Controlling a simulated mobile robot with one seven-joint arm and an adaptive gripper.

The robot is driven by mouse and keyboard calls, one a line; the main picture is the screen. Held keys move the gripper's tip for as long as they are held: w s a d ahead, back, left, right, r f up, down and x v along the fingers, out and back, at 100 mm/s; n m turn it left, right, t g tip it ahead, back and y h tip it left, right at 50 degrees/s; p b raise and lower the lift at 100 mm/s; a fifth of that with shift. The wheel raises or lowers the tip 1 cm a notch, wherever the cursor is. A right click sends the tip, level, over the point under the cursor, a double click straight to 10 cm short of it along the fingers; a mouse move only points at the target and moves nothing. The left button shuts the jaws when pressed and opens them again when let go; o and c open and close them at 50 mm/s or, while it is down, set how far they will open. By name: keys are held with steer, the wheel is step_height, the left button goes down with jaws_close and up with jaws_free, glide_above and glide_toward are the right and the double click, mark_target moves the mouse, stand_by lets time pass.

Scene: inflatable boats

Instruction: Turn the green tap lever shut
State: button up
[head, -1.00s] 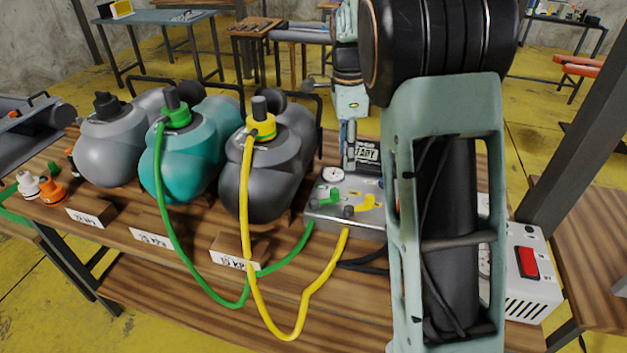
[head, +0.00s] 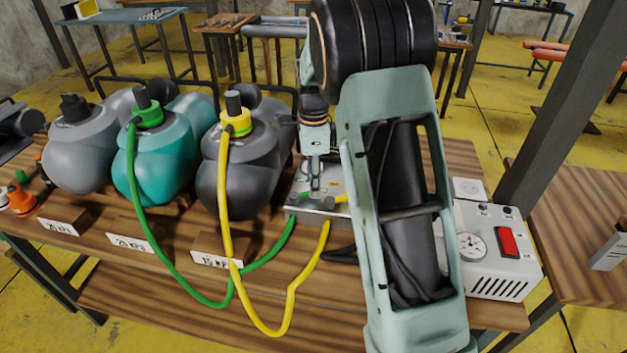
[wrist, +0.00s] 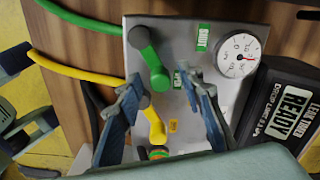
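The green tap lever (wrist: 153,62) sits on a grey metal plate (wrist: 185,135), angled from its grey pivot toward the gripper in the wrist view. My gripper (wrist: 160,82) is open, its two blue-grey fingers apart. The free end of the green lever appears between the fingertips; I cannot tell whether they touch it. The yellow tap lever (wrist: 154,124) lies closer to the palm, also between the fingers in the picture. In the head view my gripper (head: 315,185) is low over the plate and partly hides the levers.
A gauge (wrist: 240,52) and a black "READY" box (wrist: 285,105) stand right of the levers. A green hose (wrist: 80,18) and a yellow hose (wrist: 85,73) run to the plate. Grey and teal inflatables (head: 165,160) stand left; a white box with a red switch (head: 490,255) stands right.

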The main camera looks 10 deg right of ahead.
jaws_close()
steer(key=shift+w+r, duration=0.1)
steer(key=shift+w, duration=0.05)
stand_by(0.4)
steer(key=shift+w+a+n+p, duration=0.1)
steer(key=shift+w+n+p, duration=0.15)
steer(key=shift+n, duration=0.35)
steer(key=shift+w+a+n+p, duration=0.15)
steer(key=shift+n+p, duration=0.15)
steer(key=shift+n, duration=0.3)
steer(key=n, duration=0.1)
steer(key=w+n+p, duration=0.1)
steer(key=n, duration=0.1)
steer(key=shift+w+a+n, duration=0.2)
steer(key=shift+a+n, duration=0.1)
steer(key=n, duration=0.1)
steer(key=w+n, duration=0.1)
steer(key=shift+a+n+p, duration=0.3)
steer(key=shift+a, duration=0.1)
steer(key=shift+w+a+n, duration=0.15)
steer(key=shift+a+n, duration=0.2)
steer(key=shift+n, duration=0.45)
steer(key=shift+w+a+n, duration=0.15)
steer(key=shift+a+n, duration=0.15)
steer(key=shift+n, duration=0.5)
